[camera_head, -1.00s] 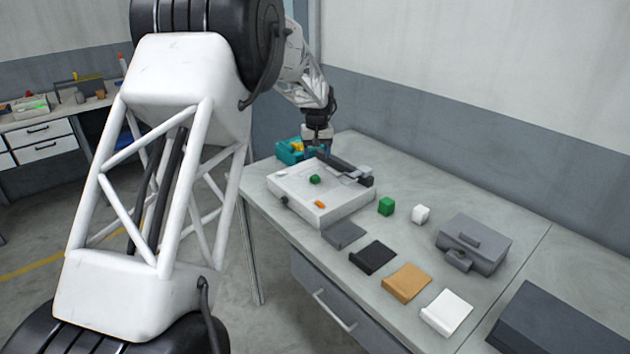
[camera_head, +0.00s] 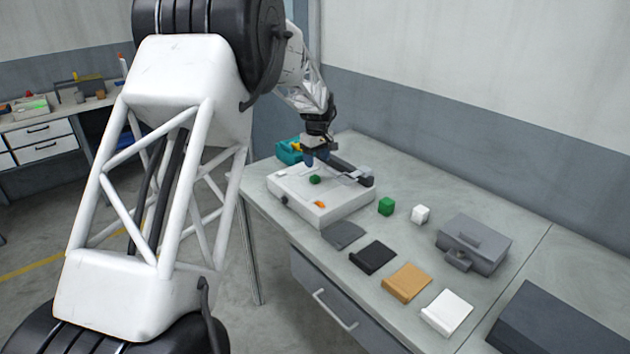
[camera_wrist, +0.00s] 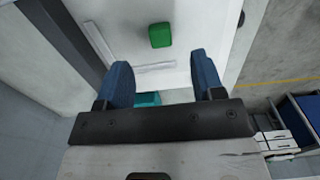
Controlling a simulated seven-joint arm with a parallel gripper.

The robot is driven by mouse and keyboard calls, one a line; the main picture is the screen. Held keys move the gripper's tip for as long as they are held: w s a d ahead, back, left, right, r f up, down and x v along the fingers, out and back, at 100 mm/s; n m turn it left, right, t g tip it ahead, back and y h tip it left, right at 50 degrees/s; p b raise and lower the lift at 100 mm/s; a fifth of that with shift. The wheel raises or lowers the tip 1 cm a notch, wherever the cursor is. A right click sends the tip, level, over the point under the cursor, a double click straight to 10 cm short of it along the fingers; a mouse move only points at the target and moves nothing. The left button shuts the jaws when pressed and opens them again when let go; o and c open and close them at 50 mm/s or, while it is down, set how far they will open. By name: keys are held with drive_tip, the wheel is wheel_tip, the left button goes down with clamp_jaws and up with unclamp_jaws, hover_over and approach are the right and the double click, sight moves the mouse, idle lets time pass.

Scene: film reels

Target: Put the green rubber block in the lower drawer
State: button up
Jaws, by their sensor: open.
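A small green block (camera_head: 314,180) sits on top of the white flat box (camera_head: 345,212) on the bench. In the wrist view the green block (camera_wrist: 160,35) lies beyond my fingertips, on the white surface. A second green block (camera_head: 386,206), cube-shaped, stands on the bench right of the box; I cannot tell by sight which is rubber. My gripper (camera_head: 311,159) is over the far side of the white box, near the first green block. Its blue fingers are apart and empty in the wrist view (camera_wrist: 162,78). A grey drawer (camera_head: 310,282) with a handle is under the bench top and looks shut.
A white cube (camera_head: 420,214) and a grey case (camera_head: 474,244) stand to the right. Dark grey, black, tan and white pads line the front edge. An orange piece (camera_head: 319,204) and a dark bar (camera_head: 345,168) are on the white box. A teal object (camera_head: 288,151) stands behind.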

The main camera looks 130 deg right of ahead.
sight(317, 178)
drive_tip(key=shift+f, duration=1.2)
drive_tip(key=shift+s+f, duration=0.1)
drive_tip(key=shift+f, duration=2.5)
drive_tip(key=c, duration=1.1)
drive_tip(key=shift+o, duration=0.2)
drive_tip(key=shift+r, duration=0.2)
